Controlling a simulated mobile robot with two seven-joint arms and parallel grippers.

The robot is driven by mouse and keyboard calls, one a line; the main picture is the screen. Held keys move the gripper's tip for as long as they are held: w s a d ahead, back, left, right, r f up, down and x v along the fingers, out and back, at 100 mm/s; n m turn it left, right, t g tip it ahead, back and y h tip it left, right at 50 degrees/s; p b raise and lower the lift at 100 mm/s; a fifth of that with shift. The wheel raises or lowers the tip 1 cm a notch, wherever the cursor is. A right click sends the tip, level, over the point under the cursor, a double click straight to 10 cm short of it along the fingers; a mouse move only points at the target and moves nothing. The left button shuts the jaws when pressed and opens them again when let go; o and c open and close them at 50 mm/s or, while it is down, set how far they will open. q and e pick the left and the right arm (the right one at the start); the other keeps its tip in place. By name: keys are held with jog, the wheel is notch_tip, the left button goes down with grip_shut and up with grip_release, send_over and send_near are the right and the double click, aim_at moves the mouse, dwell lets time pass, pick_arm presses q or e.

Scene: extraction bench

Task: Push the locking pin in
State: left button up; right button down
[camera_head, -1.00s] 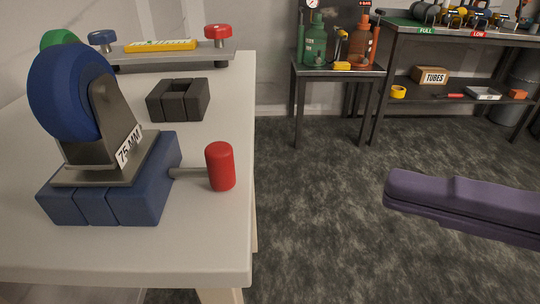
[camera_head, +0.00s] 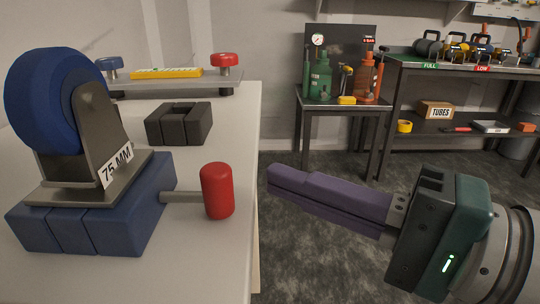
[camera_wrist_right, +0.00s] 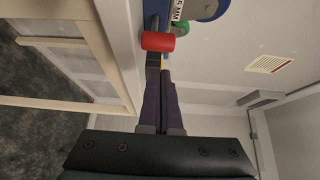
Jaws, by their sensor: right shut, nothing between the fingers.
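The locking pin is a grey rod (camera_head: 183,197) with a red cylindrical handle (camera_head: 217,191). It sticks out of the right side of a blue block (camera_head: 95,225), with a stretch of rod showing. A blue caster wheel (camera_head: 50,100) in a grey bracket marked 75 MM stands on the block. My right gripper (camera_head: 272,178) has purple fingers, shut and empty, pointing left. Its tips are right of the red handle, apart from it, beyond the bench edge. In the right wrist view the red handle (camera_wrist_right: 158,41) lies just past the fingertips (camera_wrist_right: 160,75). My left gripper is not in view.
The white bench (camera_head: 225,270) carries a dark grey slotted block (camera_head: 179,123) behind the pin and a metal plate with knobs (camera_head: 170,82) at the back. A small table with bottles (camera_head: 345,104) and shelving (camera_head: 450,130) stand beyond open floor.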

aim_at(226, 193)
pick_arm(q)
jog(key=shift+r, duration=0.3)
pick_arm(e)
jog(key=shift+s+a, duration=0.25)
jog(key=shift+a, duration=0.85)
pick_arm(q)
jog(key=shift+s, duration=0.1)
pick_arm(e)
jog(key=a+p, duration=0.1)
jog(key=a, duration=0.3)
jog(key=shift+s, duration=0.1)
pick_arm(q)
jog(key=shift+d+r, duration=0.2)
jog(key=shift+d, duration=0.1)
pick_arm(e)
jog(key=shift+d, duration=0.1)
